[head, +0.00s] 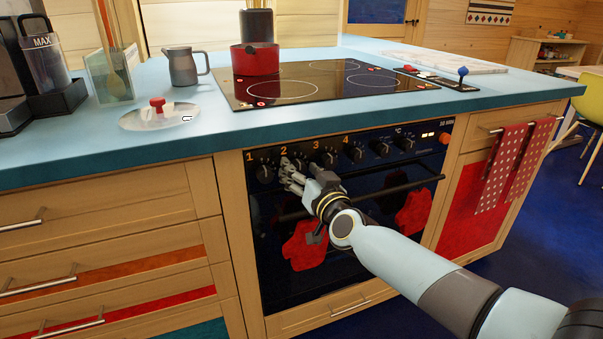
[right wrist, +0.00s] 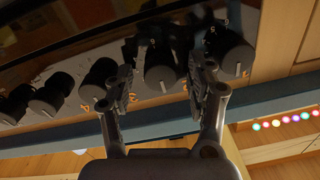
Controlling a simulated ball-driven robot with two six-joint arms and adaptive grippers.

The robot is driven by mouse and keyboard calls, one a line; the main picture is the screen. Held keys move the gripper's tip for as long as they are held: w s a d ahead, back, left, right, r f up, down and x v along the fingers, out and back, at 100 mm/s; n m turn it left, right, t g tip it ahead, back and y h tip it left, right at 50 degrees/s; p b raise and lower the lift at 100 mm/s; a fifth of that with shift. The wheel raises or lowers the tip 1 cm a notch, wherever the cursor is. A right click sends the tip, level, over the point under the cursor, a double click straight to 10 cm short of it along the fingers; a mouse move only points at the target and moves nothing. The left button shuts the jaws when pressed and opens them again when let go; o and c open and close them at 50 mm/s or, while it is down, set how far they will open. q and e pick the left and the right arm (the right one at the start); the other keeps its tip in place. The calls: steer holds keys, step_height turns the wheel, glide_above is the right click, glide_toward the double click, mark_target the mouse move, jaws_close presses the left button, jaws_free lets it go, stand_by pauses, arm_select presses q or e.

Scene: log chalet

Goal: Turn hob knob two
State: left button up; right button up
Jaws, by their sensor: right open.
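Hob knob two is a round black knob with a pale pointer line on the oven's dark front panel, by the orange number 2 (head: 283,152). In the head view my right gripper (head: 289,172) is in front of it and largely hides it. In the right wrist view knob two (right wrist: 160,66) lies between the two open fingers of my right gripper (right wrist: 163,85). One finger is on each side of it; I cannot tell whether either touches it. My left gripper is not in view.
Knob one (head: 264,174) and knob three (head: 329,158) are close on either side. Below are the oven door handle (head: 400,187) and red oven mitts (head: 303,250). Above, a red pot (head: 255,60) stands on the black hob (head: 325,83).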

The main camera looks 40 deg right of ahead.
steer(key=shift+c, duration=0.2)
steer(key=c, duration=1.1)
steer(key=shift+m, duration=0.3)
steer(key=m, duration=0.5)
steer(key=shift+f+m+b, duration=0.1)
steer(key=shift+m+b, duration=0.2)
steer(key=shift+b, duration=0.1)
steer(key=m, duration=0.5)
steer(key=shift+m+b, duration=0.3)
steer(key=shift+b, duration=0.1)
steer(key=o, duration=1.1)
